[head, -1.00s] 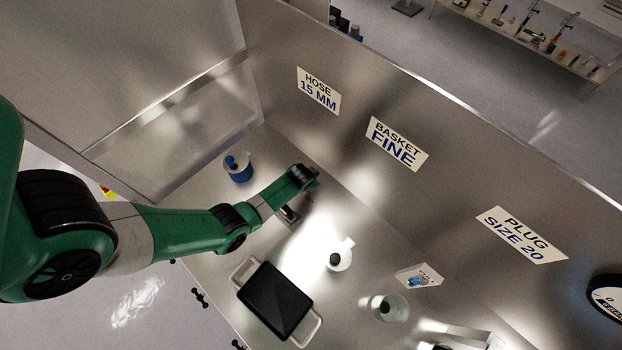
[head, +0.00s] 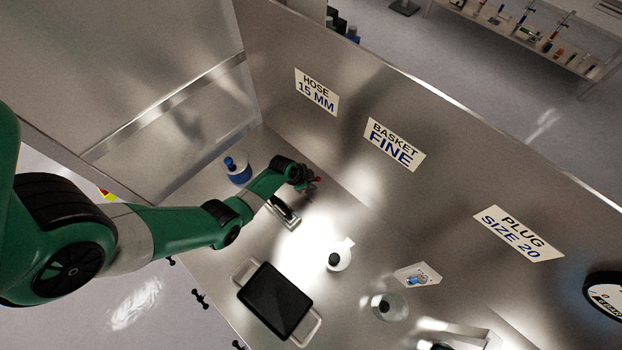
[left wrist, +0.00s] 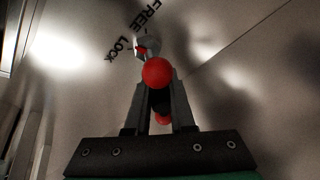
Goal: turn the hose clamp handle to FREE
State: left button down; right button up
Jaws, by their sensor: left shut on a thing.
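The hose clamp handle shows in the left wrist view as a red ball knob (left wrist: 158,72) between my left gripper's fingers (left wrist: 158,92). A second red part (left wrist: 163,119) shows lower down between the fingers. Beyond the knob is a small grey clamp fitting (left wrist: 147,46) with a red mark on it. The black words FREE (left wrist: 143,18) and LOCK (left wrist: 124,48) are printed beside it. I cannot tell which word the handle points to. My left gripper (head: 314,184) is shut on the handle, with a bit of red at its tip in the head view. My right gripper is not in view.
A dark tray with pale handles (head: 274,300) lies in front on the metal bench. A blue and white container (head: 237,169) stands behind the left arm. A small metal device (head: 284,212) sits just below the gripper. A white round item (head: 338,258) and a jar (head: 389,306) stand to the right.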

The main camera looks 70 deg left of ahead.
pick_arm(q)
jog(key=m+h, duration=0.1)
jog(key=m, duration=0.2)
jog(key=shift+d+r+p, duration=0.1)
jog(key=shift+p, duration=0.25)
jog(key=m, duration=0.1)
jog(key=m+h, duration=0.1)
jog(key=shift+s+d+m+p, duration=0.1)
jog(key=shift+d+m+p, duration=0.05)
jog(key=shift+m+p, duration=0.2)
jog(key=shift+d+f+m+g+h, duration=0.1)
jog(key=shift+f+m+g+h, duration=0.15)
jog(key=shift+m+h, duration=0.7)
jog(key=shift+s+d+m+g+b, duration=0.15)
jog(key=shift+m+g+b, duration=0.3)
jog(key=shift+m, duration=0.85)
jog(key=shift+r, duration=0.1)
jog(key=c, duration=0.8)
grip_release()
jog(key=shift+r, duration=0.1)
